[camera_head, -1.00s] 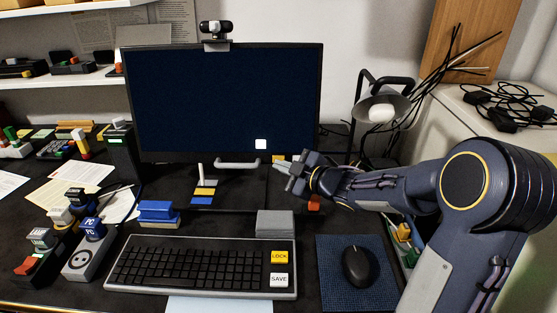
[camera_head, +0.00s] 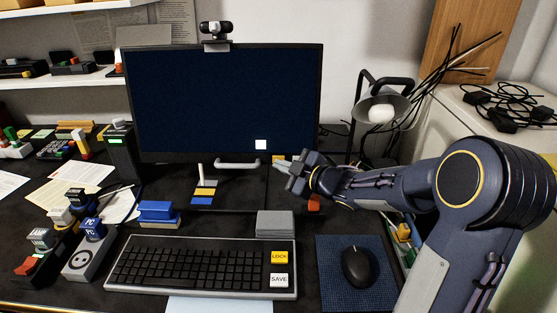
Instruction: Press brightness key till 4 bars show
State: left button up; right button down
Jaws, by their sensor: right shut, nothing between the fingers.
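The monitor (camera_head: 220,95) stands at the back of the desk with a dark blue screen. One white square bar (camera_head: 260,144) shows near the screen's lower right. A small yellow key (camera_head: 279,158) sits at the monitor's lower right edge; I cannot read a label on it. My right gripper (camera_head: 277,166) is shut and empty, its tip just below and very close to the yellow key. I cannot tell whether it touches. My left gripper is not in view.
A keyboard (camera_head: 190,265) with yellow LOCK and white SAVE keys lies in front. A mouse (camera_head: 358,266) rests on a blue mat (camera_head: 330,290). A lamp (camera_head: 384,108) stands right of the monitor. A grey block (camera_head: 276,224) and a blue stapler-like block (camera_head: 158,211) sit behind the keyboard.

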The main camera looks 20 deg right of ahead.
jog(key=shift+w+d, duration=0.25)
jog(key=shift+w, duration=0.25)
dwell(0.8)
jog(key=shift+s, duration=0.1)
jog(key=shift+s+a+r, duration=0.1)
jog(key=shift+s+a, duration=0.25)
jog(key=shift+s, duration=0.25)
jog(key=s, duration=0.1)
jog(key=s+a, duration=0.1)
jog(key=s, duration=0.1)
jog(key=s+a+r, duration=0.1)
jog(key=shift+s, duration=0.25)
dwell(0.9)
